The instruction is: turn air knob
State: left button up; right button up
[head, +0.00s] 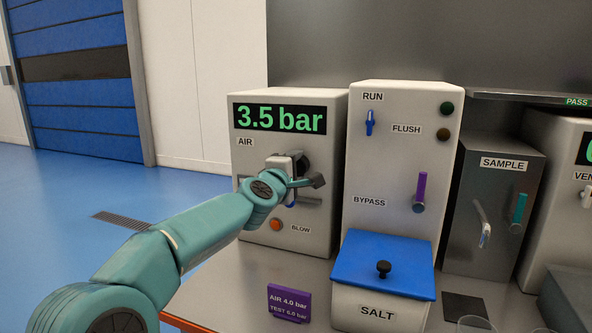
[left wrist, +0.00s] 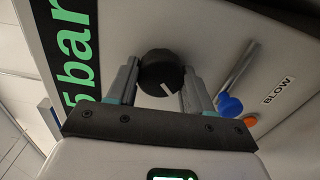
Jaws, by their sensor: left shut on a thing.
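The black air knob (left wrist: 158,70) with a white pointer line sits on the front of the pale air unit (head: 258,227). My left gripper (left wrist: 160,80) has one finger on each side of the knob and is shut on it. In the head view my left gripper (head: 296,166) is at the unit's front, and its wrist and arm hide much of the knob. The display (head: 279,119) above reads 3.5 bar in green. A purple sign (head: 289,303) on the bench reads AIR 4.0 bar and TEST 6.0 bar. My right gripper is not in view.
An orange BLOW button (head: 277,225) and a blue-ended lever (left wrist: 232,103) are close to my gripper. The RUN/BYPASS unit (head: 398,150) stands to the right. A blue-lidded SALT box (head: 383,264) stands in front of it. Open floor (head: 60,215) lies at the left.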

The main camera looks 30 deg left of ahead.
pick_arm(q)
jog(key=shift+s+a+r+n, duration=0.1)
jog(key=shift+a+r+n, duration=0.15)
jog(key=shift+n, duration=0.15)
jog(key=o, duration=1)
jog(key=shift+a+f, duration=0.1)
jog(key=shift+f, duration=0.05)
jog(key=shift+d, duration=0.2)
jog(key=shift+b+v, duration=0.7)
jog(key=shift+v, duration=7.4)
jog(key=shift+d, duration=0.1)
